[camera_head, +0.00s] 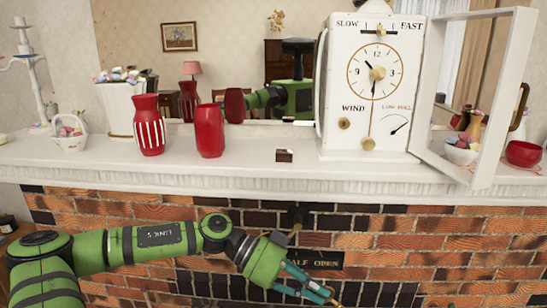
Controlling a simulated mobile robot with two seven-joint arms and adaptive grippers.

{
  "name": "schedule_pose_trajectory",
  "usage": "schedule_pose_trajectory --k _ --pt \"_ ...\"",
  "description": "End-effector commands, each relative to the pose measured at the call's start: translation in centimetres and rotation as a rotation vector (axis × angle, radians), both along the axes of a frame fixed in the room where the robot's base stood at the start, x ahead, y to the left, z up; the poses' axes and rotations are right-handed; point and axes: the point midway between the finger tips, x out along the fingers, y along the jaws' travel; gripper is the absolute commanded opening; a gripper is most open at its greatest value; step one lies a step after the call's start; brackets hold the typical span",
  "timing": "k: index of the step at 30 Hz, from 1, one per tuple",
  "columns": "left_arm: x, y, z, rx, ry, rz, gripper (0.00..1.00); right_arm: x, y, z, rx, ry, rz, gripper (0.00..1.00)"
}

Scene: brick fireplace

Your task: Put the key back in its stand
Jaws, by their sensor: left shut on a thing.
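My left gripper (318,290) is low in front of the brick wall, below the mantel edge. Its teal fingers are shut on a small brass-coloured piece, the key (336,302); only a bit of it shows at the fingertips near the bottom edge of the view. A small dark brown block, which looks like the key's stand (284,156), sits on the mantel left of the clock. Nothing shows standing in it. The gripper is below the stand and apart from it. My right gripper is not in view.
The white clock (340,100) stands right of the stand, its framed door (484,150) swung open to the right. Red vases (210,130) (148,125) and a small white basket (69,140) stand to the left. The mantel (235,165) is clear around the stand.

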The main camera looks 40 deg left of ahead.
Motion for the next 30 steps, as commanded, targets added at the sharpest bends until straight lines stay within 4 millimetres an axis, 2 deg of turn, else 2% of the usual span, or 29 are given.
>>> schedule_pose_trajectory --k 9,17,20,26,30 --pt "0.3 0.8 1.1 0.053 0.013 -0.058 0.00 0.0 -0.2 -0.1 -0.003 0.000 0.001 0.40" --pt "0.5 2.8 3.4 0.196 0.060 -0.181 0.00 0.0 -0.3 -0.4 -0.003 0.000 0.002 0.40" --pt "0.7 3.8 5.1 0.277 0.077 -0.234 0.00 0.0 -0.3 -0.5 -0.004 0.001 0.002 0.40" --pt "0.5 5.8 10.0 0.460 0.110 -0.295 0.00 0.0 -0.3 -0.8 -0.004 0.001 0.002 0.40" --pt "-0.2 7.1 15.5 0.620 0.151 -0.274 0.00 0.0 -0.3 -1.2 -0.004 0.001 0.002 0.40"
